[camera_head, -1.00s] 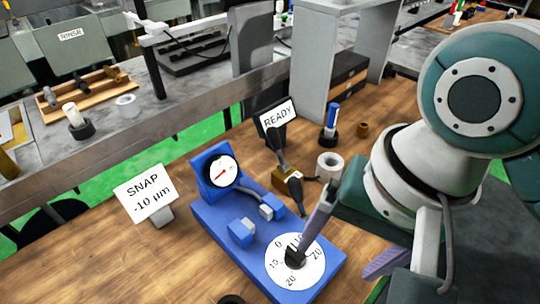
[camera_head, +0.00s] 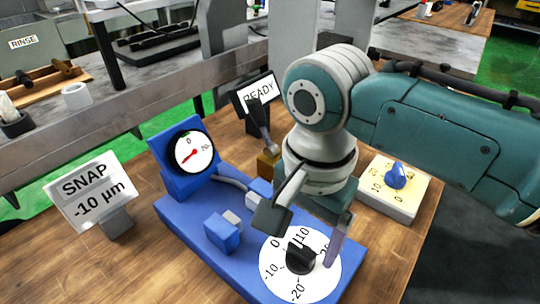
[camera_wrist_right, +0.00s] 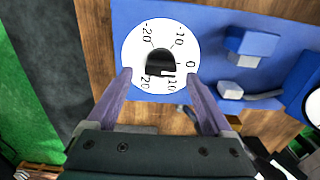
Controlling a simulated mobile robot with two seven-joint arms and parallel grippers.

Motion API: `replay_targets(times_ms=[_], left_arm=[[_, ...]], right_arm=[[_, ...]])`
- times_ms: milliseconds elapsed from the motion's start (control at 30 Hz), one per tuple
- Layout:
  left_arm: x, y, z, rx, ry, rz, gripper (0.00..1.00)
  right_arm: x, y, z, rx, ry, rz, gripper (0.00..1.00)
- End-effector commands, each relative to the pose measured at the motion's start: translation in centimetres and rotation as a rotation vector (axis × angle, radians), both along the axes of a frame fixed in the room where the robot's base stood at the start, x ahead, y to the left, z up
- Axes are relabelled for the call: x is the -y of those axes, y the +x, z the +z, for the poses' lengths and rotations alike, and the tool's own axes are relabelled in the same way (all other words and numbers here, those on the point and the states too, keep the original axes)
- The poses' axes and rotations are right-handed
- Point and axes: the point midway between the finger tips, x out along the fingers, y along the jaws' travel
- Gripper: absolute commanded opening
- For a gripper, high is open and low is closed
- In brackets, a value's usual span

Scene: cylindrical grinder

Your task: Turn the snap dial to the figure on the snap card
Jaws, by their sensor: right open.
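The snap card (camera_head: 88,190) stands at the left and reads "SNAP -10 µm". The snap dial (camera_head: 271,283) is a white disc on the blue base, marked from -20 to 20, with a black knob (camera_head: 300,257) at its centre. In the right wrist view the knob (camera_wrist_right: 160,61) has a white mark that seems to point toward the 10. My right gripper (camera_wrist_right: 160,77) is open, its purple fingers spread on either side of the knob, apparently not touching it. My left gripper is out of view.
A gauge (camera_head: 192,152) with a red needle stands at the back of the blue base (camera_head: 190,228). A READY sign (camera_head: 258,93) stands behind. A cream plate (camera_head: 412,199) with a blue knob (camera_head: 397,176) lies to the right. Bare wooden table is at front left.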

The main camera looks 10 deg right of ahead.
Motion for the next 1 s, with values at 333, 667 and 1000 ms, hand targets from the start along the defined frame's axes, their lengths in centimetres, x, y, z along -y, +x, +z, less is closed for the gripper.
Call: replay_targets(times_ms=[333,667,1000], left_arm=[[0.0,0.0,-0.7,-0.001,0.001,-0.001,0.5],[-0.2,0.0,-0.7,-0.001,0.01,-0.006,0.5],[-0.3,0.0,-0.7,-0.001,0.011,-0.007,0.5]], right_arm=[[-0.1,0.0,-2.0,0.002,0.001,0.002,0.85],[-0.1,0.0,-1.9,0.002,0.001,0.002,0.63],[0.0,0.0,-1.9,0.001,0.001,0.001,0.24]])
